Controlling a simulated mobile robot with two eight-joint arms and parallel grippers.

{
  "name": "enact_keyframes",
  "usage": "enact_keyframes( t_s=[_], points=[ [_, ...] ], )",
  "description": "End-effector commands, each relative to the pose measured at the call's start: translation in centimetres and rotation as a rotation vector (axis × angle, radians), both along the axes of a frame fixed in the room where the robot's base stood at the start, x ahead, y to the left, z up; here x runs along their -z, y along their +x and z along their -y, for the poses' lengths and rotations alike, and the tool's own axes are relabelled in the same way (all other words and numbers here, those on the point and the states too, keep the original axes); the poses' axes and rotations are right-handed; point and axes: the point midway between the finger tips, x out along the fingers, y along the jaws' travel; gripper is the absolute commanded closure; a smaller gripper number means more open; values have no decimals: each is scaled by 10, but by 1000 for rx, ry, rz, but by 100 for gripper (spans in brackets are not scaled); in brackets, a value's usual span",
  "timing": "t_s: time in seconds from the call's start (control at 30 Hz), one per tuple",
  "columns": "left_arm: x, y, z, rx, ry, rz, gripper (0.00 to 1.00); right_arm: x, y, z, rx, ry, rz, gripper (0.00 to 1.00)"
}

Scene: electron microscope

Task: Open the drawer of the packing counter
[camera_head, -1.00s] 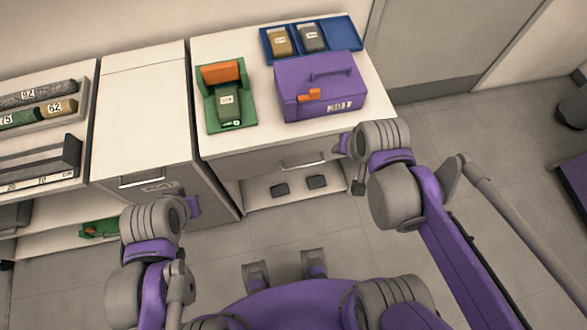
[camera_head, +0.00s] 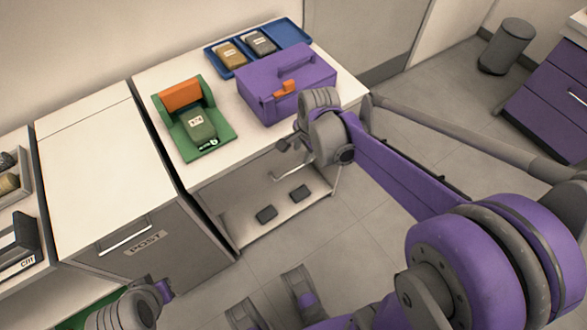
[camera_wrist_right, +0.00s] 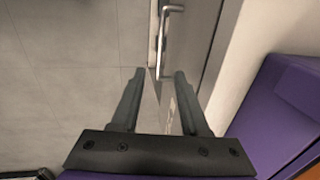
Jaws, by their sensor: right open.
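The packing counter (camera_head: 222,175) has a white top and a grey drawer front (camera_head: 232,195) under its front edge. The drawer looks closed. Its metal bar handle (camera_head: 287,174) is partly hidden by my right arm. In the right wrist view the handle (camera_wrist_right: 164,42) lies ahead, just beyond the fingertips, on the grey drawer front (camera_wrist_right: 195,45). My right gripper (camera_wrist_right: 158,74) is open and empty; in the head view it (camera_head: 284,146) is at the counter's front edge. My left arm's end (camera_head: 150,298) shows at the bottom left, its fingers not clearly visible.
A purple case (camera_head: 285,88), a green stand (camera_head: 215,138) with a device, and a blue tray (camera_head: 290,32) sit on the counter. A lower shelf (camera_head: 240,222) holds two dark blocks. A POST cabinet (camera_head: 95,190) adjoins on the left.

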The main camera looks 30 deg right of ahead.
Motion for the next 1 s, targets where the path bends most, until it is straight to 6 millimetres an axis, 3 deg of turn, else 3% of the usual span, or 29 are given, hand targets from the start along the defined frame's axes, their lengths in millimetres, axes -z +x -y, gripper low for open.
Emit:
enact_keyframes(
  t_s=[0.5,0.7,0.97,1.0],
  points=[
    [27,0,0,0,0,-9,100,87,17,-2,-4,-1,-1,55],
    [30,1,0,0,0,-10,100,100,19,-2,-4,-1,0,55],
    [30,0,0,0,0,-10,100,100,19,-2,-4,-1,0,55],
    [30,0,0,0,0,-10,100,100,19,-2,-4,-1,0,59]
  ],
)
